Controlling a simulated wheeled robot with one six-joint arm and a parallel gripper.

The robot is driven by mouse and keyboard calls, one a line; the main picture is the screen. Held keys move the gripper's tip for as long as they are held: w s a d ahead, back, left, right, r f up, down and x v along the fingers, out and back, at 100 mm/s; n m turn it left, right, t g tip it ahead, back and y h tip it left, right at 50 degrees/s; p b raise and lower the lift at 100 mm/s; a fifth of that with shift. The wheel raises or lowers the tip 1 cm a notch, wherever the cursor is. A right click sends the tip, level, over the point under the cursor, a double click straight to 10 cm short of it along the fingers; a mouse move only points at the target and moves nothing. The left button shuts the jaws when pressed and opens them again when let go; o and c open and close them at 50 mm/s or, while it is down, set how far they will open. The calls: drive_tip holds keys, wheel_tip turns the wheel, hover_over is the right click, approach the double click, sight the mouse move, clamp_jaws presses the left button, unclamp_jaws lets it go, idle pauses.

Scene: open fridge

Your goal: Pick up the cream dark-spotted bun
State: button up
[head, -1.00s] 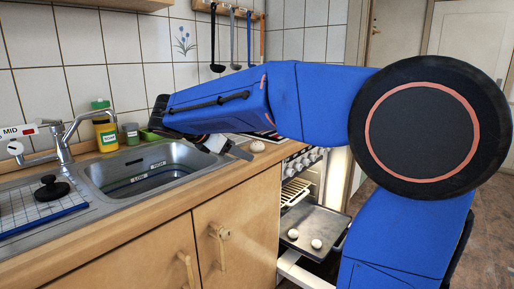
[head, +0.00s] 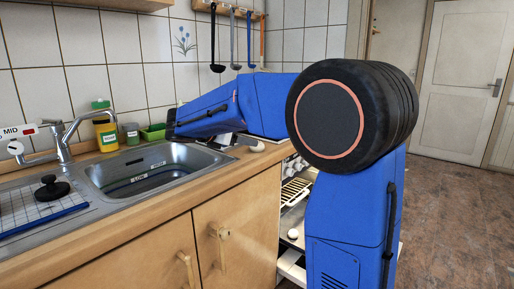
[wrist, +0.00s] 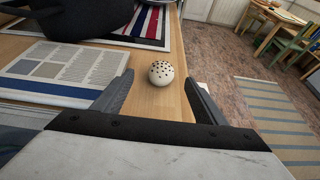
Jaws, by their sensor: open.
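The cream dark-spotted bun (wrist: 161,73) sits on the wooden countertop, close to its edge. In the wrist view it shows ahead, between the lines of my two fingers, with no finger visibly touching it. My gripper (wrist: 159,82) is open and empty. In the head view the bun (head: 257,147) is a small pale round shape, partly hidden by my arm. My gripper (head: 230,142) is low over the counter just left of it there; its fingers are hard to make out.
A printed sheet (wrist: 62,75), a striped cloth (wrist: 152,25) and a black object (wrist: 85,18) lie on the counter. The sink (head: 150,168) is left of my gripper. Below, an open oven holds a tray with a pale bun (head: 293,234). Open floor (head: 450,200) lies right.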

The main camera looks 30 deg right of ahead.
drive_tip(key=shift+s+f+x, duration=0.1)
drive_tip(key=shift+x, duration=1.7)
drive_tip(key=shift+s+f+x, duration=0.15)
drive_tip(key=shift+x, duration=1.65)
drive_tip(key=shift+c, duration=0.6)
drive_tip(key=c, duration=1)
